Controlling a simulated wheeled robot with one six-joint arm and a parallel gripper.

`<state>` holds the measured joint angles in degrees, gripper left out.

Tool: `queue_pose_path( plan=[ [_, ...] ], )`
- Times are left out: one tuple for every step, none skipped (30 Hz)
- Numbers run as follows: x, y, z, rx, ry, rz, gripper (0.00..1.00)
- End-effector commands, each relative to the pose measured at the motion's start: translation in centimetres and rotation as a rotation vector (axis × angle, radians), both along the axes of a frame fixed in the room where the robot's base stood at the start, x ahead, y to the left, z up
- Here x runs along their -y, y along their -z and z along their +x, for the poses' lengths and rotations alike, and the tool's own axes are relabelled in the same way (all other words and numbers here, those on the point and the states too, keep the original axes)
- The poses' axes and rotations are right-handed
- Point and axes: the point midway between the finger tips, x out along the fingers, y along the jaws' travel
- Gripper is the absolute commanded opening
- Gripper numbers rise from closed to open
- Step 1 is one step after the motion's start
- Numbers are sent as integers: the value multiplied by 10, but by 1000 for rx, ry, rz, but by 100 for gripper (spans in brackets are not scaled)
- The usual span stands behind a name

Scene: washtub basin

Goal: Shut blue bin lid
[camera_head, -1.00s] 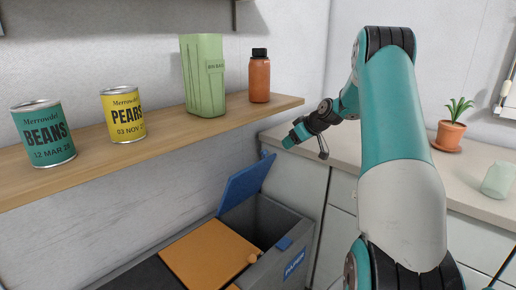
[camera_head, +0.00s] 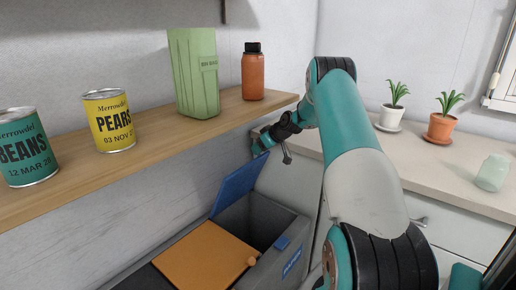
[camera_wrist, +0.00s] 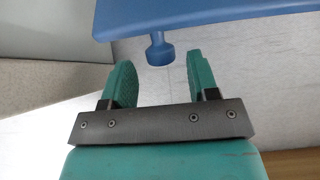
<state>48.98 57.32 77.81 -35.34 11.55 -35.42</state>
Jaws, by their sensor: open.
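The blue bin lid (camera_head: 240,184) stands raised, tilted back over the open blue-labelled compartment of the grey bin (camera_head: 282,221) in the head view. In the wrist view the lid (camera_wrist: 200,16) spans the top, with a blue knob (camera_wrist: 159,52) at its edge. My gripper (camera_wrist: 158,78) is open, its two green fingers either side of the knob in the picture; I cannot tell whether they touch it. In the head view my gripper (camera_head: 262,147) is just above the lid's upper edge. The fingertips are hard to make out there.
An orange lid (camera_head: 205,257) lies shut on the neighbouring compartment. The counter (camera_head: 410,172) stands at right.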

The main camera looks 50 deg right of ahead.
Motion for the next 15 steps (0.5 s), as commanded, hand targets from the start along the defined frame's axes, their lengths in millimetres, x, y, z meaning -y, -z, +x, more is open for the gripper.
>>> queue_pose_path(
  plan=[
    [-1,5,5,-1,-1,0,54],
    [-1,7,7,0,-2,-1,54],
    [-2,9,10,0,-2,-1,54],
    [-2,11,11,0,-2,-1,54],
    [-2,12,13,0,-3,0,54],
    [-3,13,14,0,-4,-1,54],
    [-3,13,15,1,-4,-1,54],
    [-3,13,15,1,-4,-1,54],
    [-3,13,15,1,-3,-1,54],
    [-3,14,15,1,-3,-1,54],
    [-3,14,15,1,-3,-1,54],
    [-3,14,15,1,-3,-1,54],
    [-3,14,15,1,-3,-1,54],
    [-3,14,15,1,-3,-1,54],
    [-3,14,15,1,-3,-1,50]
  ],
)
